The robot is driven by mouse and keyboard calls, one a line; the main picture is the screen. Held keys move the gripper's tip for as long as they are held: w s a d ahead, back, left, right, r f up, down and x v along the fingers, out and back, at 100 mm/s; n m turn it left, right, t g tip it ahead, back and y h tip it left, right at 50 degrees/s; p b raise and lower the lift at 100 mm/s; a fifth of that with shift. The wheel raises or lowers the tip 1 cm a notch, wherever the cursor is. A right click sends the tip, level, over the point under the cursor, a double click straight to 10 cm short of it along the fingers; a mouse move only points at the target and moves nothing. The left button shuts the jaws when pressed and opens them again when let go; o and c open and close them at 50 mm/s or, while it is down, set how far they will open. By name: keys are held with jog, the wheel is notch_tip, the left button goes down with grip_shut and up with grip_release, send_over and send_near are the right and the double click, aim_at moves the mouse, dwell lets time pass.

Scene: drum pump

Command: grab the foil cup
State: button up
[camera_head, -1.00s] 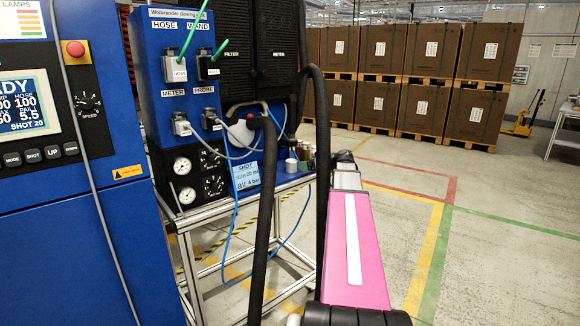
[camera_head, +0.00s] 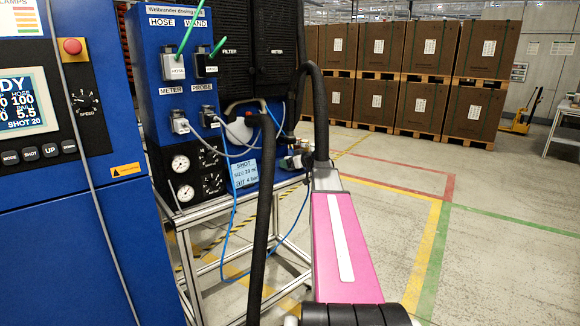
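My pink arm (camera_head: 345,250) reaches forward from the lower middle to the right end of the blue dosing stand. Its grey end (camera_head: 326,180) is beside a cluster of small containers (camera_head: 291,162) on the stand's shelf. My gripper is mostly hidden behind the arm's end and the thick black hose, so its fingers cannot be made out. The foil cup cannot be told apart for sure in this small cluster. I cannot tell whether the gripper touches anything.
The black hose (camera_head: 263,225) and a thin blue hose (camera_head: 228,250) hang before the stand's metal frame (camera_head: 205,209). A blue control cabinet (camera_head: 70,240) fills the left. Stacked brown boxes (camera_head: 430,60) stand behind. The marked floor (camera_head: 500,260) at right is clear.

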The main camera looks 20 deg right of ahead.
jog(key=c, duration=1.1)
